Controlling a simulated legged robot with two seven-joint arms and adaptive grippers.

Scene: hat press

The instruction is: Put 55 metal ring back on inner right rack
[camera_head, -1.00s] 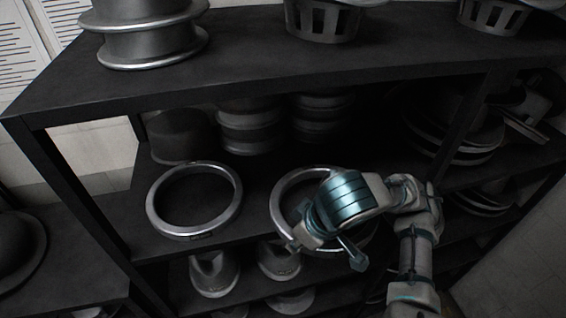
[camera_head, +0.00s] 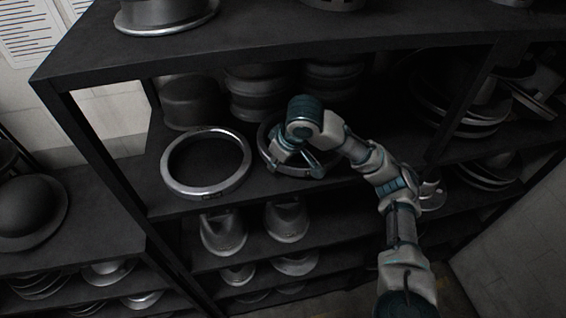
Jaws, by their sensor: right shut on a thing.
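A metal ring (camera_head: 264,150) lies on or just above the middle shelf, mostly hidden behind my right gripper. My right gripper (camera_head: 296,164) is shut on this ring at its near side, with the arm coming in from the lower right. A second metal ring (camera_head: 176,186) lies flat on the same shelf, to the left of the held one and apart from it. I cannot tell whether the held ring touches the shelf. No number shows clearly on either ring. My left gripper is not in view.
The middle shelf (camera_head: 165,208) of the dark rack holds several dark cylindrical blocks (camera_head: 190,101) behind the rings. The upper shelf (camera_head: 300,48) hangs over the gripper. Hat forms (camera_head: 224,236) stand on the shelf below. A rack post (camera_head: 462,110) stands to the right.

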